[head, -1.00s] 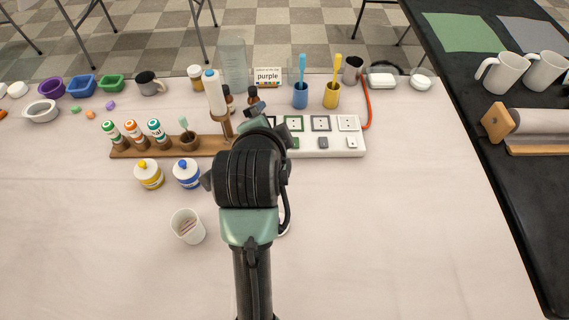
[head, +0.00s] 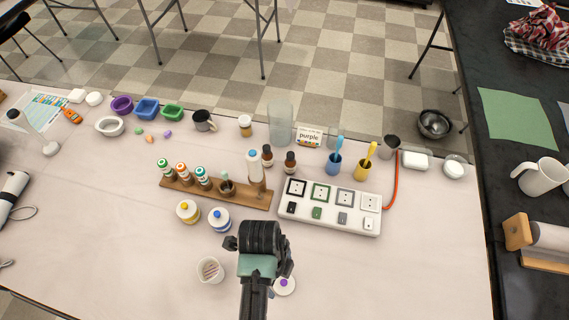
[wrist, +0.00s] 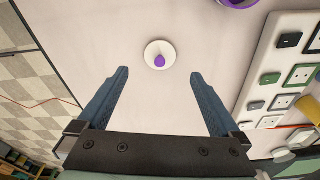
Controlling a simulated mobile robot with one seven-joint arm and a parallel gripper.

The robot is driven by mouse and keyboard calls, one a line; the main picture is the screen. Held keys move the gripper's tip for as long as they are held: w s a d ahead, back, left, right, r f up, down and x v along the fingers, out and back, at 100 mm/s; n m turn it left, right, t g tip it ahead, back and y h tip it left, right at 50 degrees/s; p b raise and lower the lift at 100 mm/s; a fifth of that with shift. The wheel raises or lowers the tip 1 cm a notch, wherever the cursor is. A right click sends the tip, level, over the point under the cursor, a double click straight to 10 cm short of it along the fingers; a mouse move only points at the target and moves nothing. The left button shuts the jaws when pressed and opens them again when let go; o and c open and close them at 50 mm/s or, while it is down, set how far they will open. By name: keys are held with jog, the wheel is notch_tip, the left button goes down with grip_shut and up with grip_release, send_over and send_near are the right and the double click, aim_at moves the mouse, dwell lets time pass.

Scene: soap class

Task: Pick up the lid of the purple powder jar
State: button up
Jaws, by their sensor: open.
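A round white lid with a purple knob (wrist: 160,55) lies on the pale tabletop in the wrist view, just beyond and between the fingertips. It also shows in the head view (head: 285,285), partly covered by my arm. My gripper (wrist: 159,73) is open and empty, its two blue-grey fingers spread on either side of the lid's line; nothing touches the lid. A purple, white-rimmed round thing (wrist: 237,2), perhaps the purple powder jar, is cut off at the wrist view's top edge. In the head view my arm (head: 260,240) hides that spot and the fingertips.
A white socket strip (head: 330,205) lies beyond my arm. Yellow-knobbed (head: 187,211) and blue-knobbed (head: 220,219) jars and a cup of sticks (head: 210,269) stand left of it. A wooden rack (head: 215,190) stands behind them.

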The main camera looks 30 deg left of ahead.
aim_at(283, 282)
jog(key=shift+d+f, duration=0.2)
jog(key=shift+f, duration=1.1)
jog(key=shift+d+f, duration=0.15)
jog(key=shift+f, duration=1.1)
jog(key=shift+d+f, duration=0.2)
jog(key=shift+f, duration=1.1)
jog(key=c, duration=1.3)
jog(key=shift+r, duration=0.15)
